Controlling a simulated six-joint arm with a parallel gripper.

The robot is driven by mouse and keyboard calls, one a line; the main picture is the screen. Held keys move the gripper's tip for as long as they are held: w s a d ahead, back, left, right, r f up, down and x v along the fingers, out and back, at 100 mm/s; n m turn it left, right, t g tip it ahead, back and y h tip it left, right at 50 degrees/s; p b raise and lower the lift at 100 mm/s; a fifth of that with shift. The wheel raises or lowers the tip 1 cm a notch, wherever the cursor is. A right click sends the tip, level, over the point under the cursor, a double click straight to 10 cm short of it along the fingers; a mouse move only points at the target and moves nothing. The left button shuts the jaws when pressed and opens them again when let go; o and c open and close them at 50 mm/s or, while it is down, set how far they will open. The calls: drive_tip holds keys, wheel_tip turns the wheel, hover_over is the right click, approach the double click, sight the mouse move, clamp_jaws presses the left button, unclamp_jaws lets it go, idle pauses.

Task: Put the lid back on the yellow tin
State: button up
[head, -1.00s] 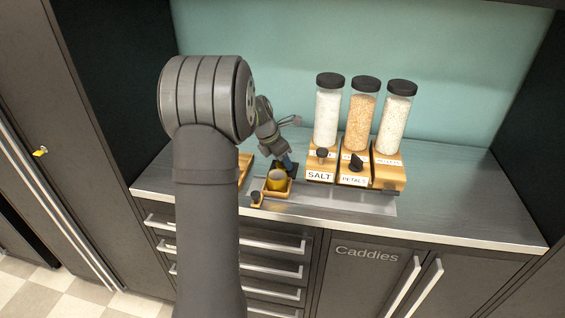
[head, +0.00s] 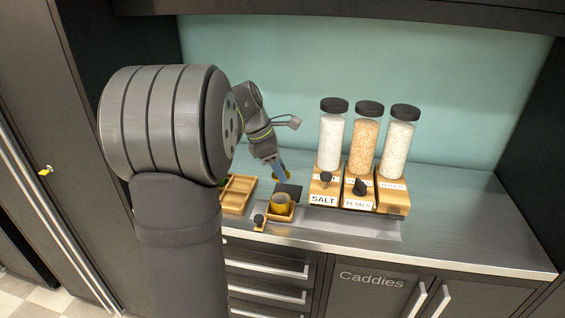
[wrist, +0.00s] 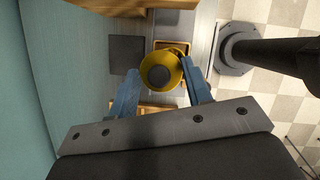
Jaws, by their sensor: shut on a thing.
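The yellow tin (head: 281,206) stands in a small wooden holder (head: 288,218) on the counter. My gripper (head: 281,171) is shut on the yellow lid (head: 287,176), raised behind and above the tin. In the wrist view the lid (wrist: 145,74) is a yellow disc with a dark round centre between the blue fingertips (wrist: 160,68). It overlaps part of the wooden holder (wrist: 172,44) in that view and hides most or all of the tin.
A black square pad (head: 291,190) lies behind the holder. Labelled wooden dispensers (head: 325,190) with tall jars (head: 365,143) stand to the right. A compartmented wooden tray (head: 239,193) is to the left. A small dark knob (head: 259,219) stands beside the holder.

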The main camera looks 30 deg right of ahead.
drive_tip(key=shift+s+a+m, duration=0.3)
drive_tip(key=shift+s+a, duration=0.05)
drive_tip(key=shift+f, duration=3.1)
drive_tip(key=shift+f, duration=0.15)
drive_tip(key=o, duration=1)
drive_tip(key=shift+o, duration=0.6)
drive_tip(key=o, duration=0.4)
